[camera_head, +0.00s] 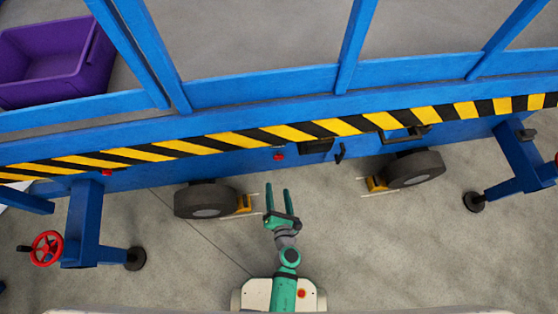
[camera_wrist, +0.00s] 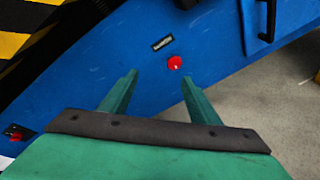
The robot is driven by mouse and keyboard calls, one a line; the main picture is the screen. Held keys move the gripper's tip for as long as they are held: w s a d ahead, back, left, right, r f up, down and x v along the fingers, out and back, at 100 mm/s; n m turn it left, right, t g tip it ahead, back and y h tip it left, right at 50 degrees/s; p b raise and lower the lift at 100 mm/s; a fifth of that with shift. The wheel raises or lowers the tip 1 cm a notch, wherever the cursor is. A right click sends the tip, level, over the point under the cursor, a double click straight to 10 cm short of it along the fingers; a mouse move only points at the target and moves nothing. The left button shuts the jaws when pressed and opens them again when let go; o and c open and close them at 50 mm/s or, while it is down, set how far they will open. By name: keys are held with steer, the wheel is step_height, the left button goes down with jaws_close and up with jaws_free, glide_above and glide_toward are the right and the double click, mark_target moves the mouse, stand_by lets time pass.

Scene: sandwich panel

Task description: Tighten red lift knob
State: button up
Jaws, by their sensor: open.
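The red lift knob (camera_wrist: 175,63) is a small round red knob on the blue side panel, just below a small dark label plate (camera_wrist: 162,43) in the wrist view. In the head view the knob (camera_head: 278,155) sits under the yellow-black striped band. My gripper (camera_head: 278,187) is green, open and empty, with its fingers pointing toward the panel. In the wrist view the two fingertips of my gripper (camera_wrist: 158,74) are apart, and the knob shows between and beyond them. The fingers do not appear to touch it.
Wheels (camera_head: 206,200) with yellow chocks (camera_head: 243,203) stand left and right of my arm. A black handle (camera_head: 340,153) is right of the knob. Blue outrigger legs (camera_head: 85,222) stand at both sides, the left with a red handwheel (camera_head: 46,248). Another red part (camera_wrist: 17,132) shows lower left.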

mark_target(279, 159)
steer(key=w+f+n, duration=0.2)
steer(key=w+f, duration=0.1)
steer(key=w, duration=0.3)
steer(key=w+f+n, duration=0.3)
steer(key=w, duration=0.2)
steer(key=w+f+n+g, duration=0.1)
steer(key=w+f+n, duration=0.2)
steer(key=w, duration=0.3)
steer(key=shift+w+d+f, duration=0.2)
steer(key=shift+w+f, duration=0.1)
steer(key=shift+f, duration=0.15)
steer(key=c, duration=1)
